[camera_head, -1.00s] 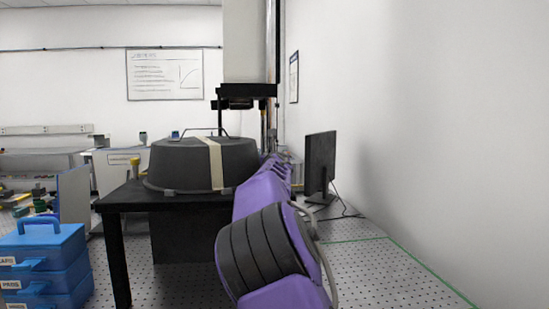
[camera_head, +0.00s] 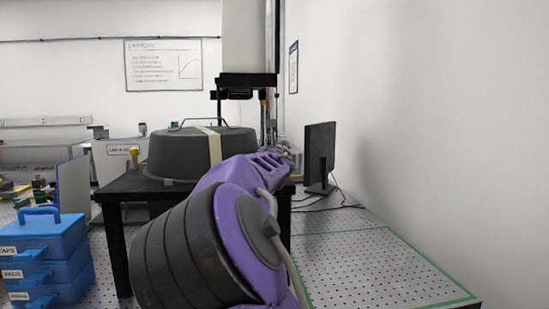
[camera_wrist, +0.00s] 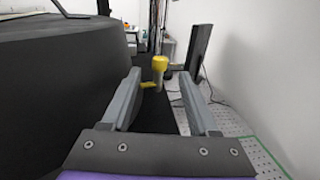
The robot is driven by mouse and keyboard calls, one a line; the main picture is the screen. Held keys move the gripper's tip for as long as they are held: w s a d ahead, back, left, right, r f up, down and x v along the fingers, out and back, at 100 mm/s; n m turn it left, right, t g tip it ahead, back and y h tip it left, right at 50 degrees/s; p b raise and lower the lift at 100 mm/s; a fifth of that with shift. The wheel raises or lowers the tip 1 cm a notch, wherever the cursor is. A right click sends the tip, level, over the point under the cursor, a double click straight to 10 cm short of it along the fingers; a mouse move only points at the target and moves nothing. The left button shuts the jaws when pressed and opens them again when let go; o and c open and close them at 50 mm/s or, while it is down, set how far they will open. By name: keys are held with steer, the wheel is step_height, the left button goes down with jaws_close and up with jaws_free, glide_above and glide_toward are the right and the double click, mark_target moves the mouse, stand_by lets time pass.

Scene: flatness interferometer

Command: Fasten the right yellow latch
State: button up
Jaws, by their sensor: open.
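The right yellow latch (camera_wrist: 159,64) shows in the wrist view as a yellow knob on a grey post, with a short yellow lever to its lower left. It stands just beyond my gripper (camera_wrist: 160,77), roughly centred between the fingertips. My gripper is open with nothing held; I cannot tell whether a finger touches the lever. The big dark cover (camera_wrist: 60,75) fills the left of the wrist view. In the head view the cover (camera_head: 185,150) sits on a black table, and my arm hides the right latch. Another yellow latch (camera_head: 133,153) shows at the cover's left.
A black monitor (camera_head: 320,155) with cables stands right of the table, and also right of my gripper in the wrist view (camera_wrist: 199,42). A white wall closes off the right. Blue stacked cases (camera_head: 45,255) stand at front left. The perforated floor (camera_head: 370,265) at right is clear.

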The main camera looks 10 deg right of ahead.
steer(key=shift+s+a, duration=0.2)
steer(key=shift+s, duration=1.35)
steer(key=shift+s+a, duration=0.2)
steer(key=shift+s, duration=1.3)
steer(key=shift+s+a, duration=0.2)
steer(key=shift+s, duration=1.35)
